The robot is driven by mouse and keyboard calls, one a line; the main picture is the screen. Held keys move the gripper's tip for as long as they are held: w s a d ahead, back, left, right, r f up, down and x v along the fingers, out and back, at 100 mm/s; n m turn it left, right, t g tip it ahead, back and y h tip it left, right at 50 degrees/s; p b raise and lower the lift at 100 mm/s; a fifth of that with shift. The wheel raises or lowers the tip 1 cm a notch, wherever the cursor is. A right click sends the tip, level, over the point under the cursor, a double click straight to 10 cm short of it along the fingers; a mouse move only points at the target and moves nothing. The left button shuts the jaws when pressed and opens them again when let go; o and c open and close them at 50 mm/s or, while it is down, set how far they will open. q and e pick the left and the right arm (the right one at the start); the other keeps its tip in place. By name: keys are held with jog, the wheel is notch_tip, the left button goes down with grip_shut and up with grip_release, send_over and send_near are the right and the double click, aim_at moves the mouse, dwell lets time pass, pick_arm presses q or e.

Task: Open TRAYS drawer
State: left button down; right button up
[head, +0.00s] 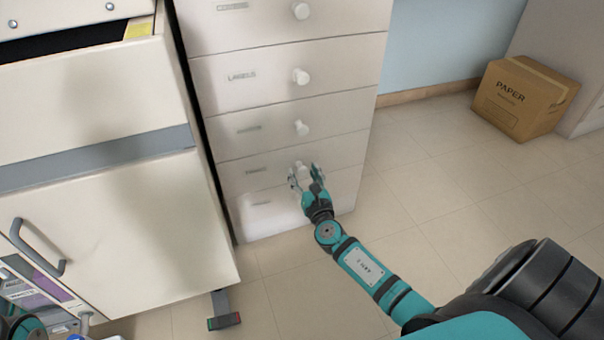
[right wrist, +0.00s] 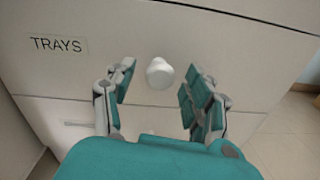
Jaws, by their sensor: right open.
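The TRAYS drawer (right wrist: 110,60) fills the right wrist view, with its label at the upper left and a round white knob (right wrist: 160,73) in the middle. In the head view it is the second drawer from the bottom of the white drawer unit (head: 232,180), and it looks shut. My right gripper (right wrist: 157,95) is open, with one finger on each side of the knob and a gap to both. In the head view my right gripper (head: 305,178) is at the knob's height, in front of the drawer. A small teal and dark part at the lower left edge may be my left arm; its gripper is not visible.
Drawers above include one marked LABELS (head: 270,78), and one more lies below. A pale cabinet (head: 90,190) with a grey handle stands close on the left. A cardboard PAPER box (head: 522,98) sits far right. The tiled floor between is clear.

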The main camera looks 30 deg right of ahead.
jog(key=shift+x, duration=0.95)
jog(key=shift+c, duration=0.2)
grip_shut()
